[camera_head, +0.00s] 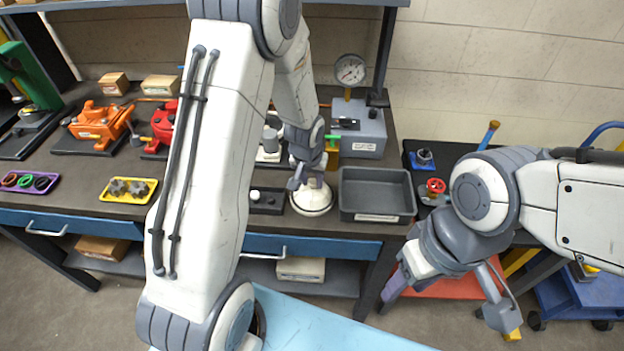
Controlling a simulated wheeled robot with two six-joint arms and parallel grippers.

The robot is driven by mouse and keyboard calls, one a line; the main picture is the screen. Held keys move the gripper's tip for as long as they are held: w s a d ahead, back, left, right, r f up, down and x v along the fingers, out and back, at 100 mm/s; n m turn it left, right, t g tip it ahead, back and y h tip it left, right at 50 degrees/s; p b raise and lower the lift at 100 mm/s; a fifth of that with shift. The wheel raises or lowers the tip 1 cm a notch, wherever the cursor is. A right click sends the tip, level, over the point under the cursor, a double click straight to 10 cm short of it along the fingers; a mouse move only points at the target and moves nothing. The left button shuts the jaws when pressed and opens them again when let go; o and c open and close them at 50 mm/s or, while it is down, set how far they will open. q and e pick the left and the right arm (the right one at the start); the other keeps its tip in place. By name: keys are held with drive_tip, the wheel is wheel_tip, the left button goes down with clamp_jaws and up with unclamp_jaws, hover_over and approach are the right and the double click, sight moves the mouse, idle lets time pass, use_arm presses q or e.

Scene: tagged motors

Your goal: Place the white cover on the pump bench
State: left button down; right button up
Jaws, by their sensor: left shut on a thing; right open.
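The white cover (312,204) is a round pale piece with a darker rim line, at the front middle of the dark workbench (226,178), left of the grey tray. My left gripper (309,181) reaches down from above and is shut on the cover's top. The gripper and forearm hide part of the cover, and I cannot tell whether its underside touches the bench. My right gripper (450,298) is open and empty, low at the right in front of the bench, its fingers spread wide.
A grey tray (377,213) stands right of the cover. Behind it is a grey box (362,138) with a gauge (350,70). An orange pump (99,123), a red pump (164,122) and a yellow tray (129,197) stand at the left. My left arm hides the middle.

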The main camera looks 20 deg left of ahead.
sight(310, 201)
use_arm(q)
drive_tip(key=c, duration=0.5)
unclamp_jaws()
drive_tip(key=shift+c, duration=0.2)
drive_tip(key=shift+r, duration=0.55)
drive_tip(key=v, duration=1.1)
drive_tip(key=s+d+r+m+g, duration=0.1)
drive_tip(key=s+d+m, duration=0.1)
drive_tip(key=s+d, duration=0.3)
drive_tip(key=s+d+r+m+g, duration=0.1)
drive_tip(key=s+d, duration=0.4)
drive_tip(key=s, duration=0.6)
drive_tip(key=s+d+r+m+g+h, duration=0.1)
drive_tip(key=s+d+r+m, duration=0.1)
drive_tip(key=s+d+m, duration=0.3)
drive_tip(key=s, duration=0.3)
drive_tip(key=shift+s+r, duration=0.15)
drive_tip(key=shift+s, duration=0.05)
